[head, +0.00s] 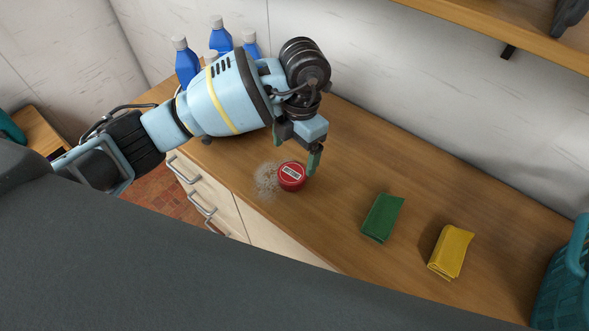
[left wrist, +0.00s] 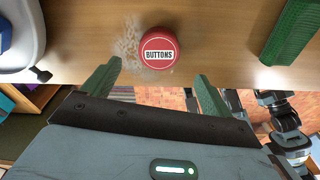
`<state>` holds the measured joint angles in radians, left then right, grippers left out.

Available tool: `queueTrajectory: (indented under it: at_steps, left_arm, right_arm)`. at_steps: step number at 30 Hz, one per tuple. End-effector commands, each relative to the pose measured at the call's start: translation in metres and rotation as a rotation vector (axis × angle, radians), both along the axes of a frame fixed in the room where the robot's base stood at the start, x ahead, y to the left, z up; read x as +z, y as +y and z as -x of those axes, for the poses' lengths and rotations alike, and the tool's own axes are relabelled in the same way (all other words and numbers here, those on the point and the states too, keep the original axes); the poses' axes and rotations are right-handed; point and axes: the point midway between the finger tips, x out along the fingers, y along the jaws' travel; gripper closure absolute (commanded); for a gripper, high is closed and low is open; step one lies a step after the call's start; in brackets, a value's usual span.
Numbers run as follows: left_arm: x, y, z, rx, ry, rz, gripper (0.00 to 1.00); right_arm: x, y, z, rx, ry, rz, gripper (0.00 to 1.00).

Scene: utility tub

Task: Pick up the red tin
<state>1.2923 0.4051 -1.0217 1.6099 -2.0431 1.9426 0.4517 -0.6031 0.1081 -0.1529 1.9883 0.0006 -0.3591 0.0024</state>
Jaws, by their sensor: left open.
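The red tin (head: 291,176) is small and round, with a white label, and sits on the wooden counter near its front edge. In the left wrist view the tin (left wrist: 158,48) shows its "BUTTONS" label. My left gripper (head: 297,150) is open and empty, close above the tin. In the left wrist view its two green fingers (left wrist: 157,72) are spread, with the tin just beyond the gap between them. I cannot tell the exact height of the fingertips over the tin. My right gripper is not clearly in view.
A whitish patch (head: 267,178) lies on the counter beside the tin. A green folded cloth (head: 382,217) and a yellow one (head: 452,251) lie to the right, then a teal basket (head: 562,290). Several blue bottles (head: 187,66) stand at the back left. Counter around the cloths is clear.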

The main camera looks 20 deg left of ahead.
Motion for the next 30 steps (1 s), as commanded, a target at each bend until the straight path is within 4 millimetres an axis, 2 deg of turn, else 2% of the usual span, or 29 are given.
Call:
queueTrajectory:
  at_steps: [6, 14, 20, 30]
  left_arm:
    - [0.001, 0.004, -0.002, 0.004, -0.007, -0.022, 0.14]
    - [-0.022, 0.005, 0.0, 0.003, -0.005, -0.018, 0.14]
    - [-0.027, 0.004, 0.001, 0.003, -0.007, -0.017, 0.14]
    - [-0.07, 0.003, 0.005, 0.004, -0.006, -0.017, 0.14]
  right_arm:
    - [0.0, -0.001, 0.001, 0.004, 0.001, 0.002, 0.24]
    - [-0.002, -0.002, 0.004, 0.007, 0.008, 0.005, 0.24]
    - [-0.001, -0.002, 0.005, 0.007, 0.008, 0.005, 0.24]
    - [0.001, -0.002, 0.003, 0.007, 0.004, 0.005, 0.24]
